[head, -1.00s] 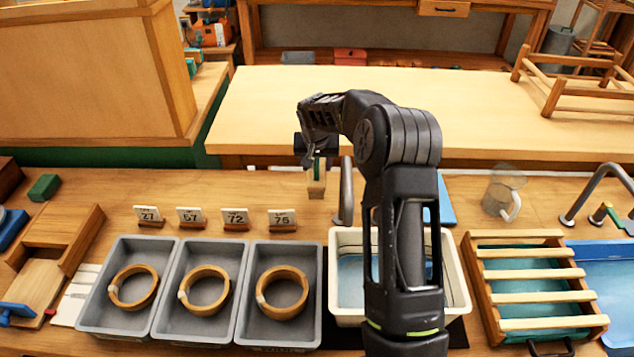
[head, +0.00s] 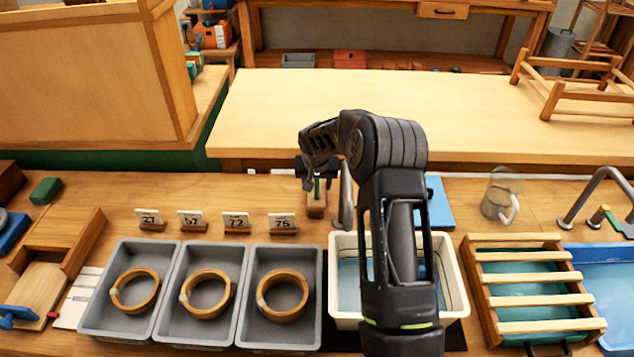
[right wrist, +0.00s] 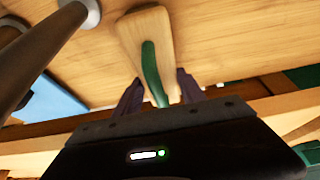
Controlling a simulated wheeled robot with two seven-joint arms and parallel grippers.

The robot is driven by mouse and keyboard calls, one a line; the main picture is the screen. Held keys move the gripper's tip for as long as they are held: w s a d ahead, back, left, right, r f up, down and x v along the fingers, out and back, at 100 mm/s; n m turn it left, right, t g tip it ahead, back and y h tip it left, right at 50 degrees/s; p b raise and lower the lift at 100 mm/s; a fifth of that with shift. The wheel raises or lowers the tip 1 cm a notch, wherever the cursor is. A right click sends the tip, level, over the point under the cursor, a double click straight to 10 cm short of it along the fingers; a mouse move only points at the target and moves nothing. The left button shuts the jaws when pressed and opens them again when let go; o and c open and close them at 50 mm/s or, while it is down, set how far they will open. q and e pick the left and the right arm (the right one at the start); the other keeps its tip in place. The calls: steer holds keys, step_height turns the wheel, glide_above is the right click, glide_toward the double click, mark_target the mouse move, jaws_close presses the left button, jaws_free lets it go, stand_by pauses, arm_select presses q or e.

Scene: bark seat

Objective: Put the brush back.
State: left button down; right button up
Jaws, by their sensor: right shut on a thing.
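The brush (head: 316,206) has a pale wooden body and a green handle. My right gripper (head: 317,178) is shut on the green handle and holds the brush with its wooden body downward. In the right wrist view the brush (right wrist: 146,28) shows between the two fingers of the gripper (right wrist: 158,82), its wooden end toward the wooden counter (right wrist: 215,45). The brush is low over the counter, just left of a grey tap (head: 346,195); I cannot tell whether it touches. My left gripper is out of view.
A white basin (head: 455,285) stands partly behind my right arm, with a blue pad (head: 440,205) behind it. Grey trays (head: 250,335) with wooden rings and number cards (head: 283,221) lie left. A glass jug (head: 497,200) and slatted rack (head: 520,268) stand right.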

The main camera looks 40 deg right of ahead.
steer(key=shift+f, duration=0.2)
steer(key=o, duration=1.2)
steer(key=shift+r, duration=0.1)
steer(key=shift+r, duration=0.1)
steer(key=shift+r, duration=0.45)
steer(key=b+v, duration=0.1)
steer(key=v, duration=1)
steer(key=shift+s+a+b, duration=0.15)
steer(key=shift+b, duration=0.25)
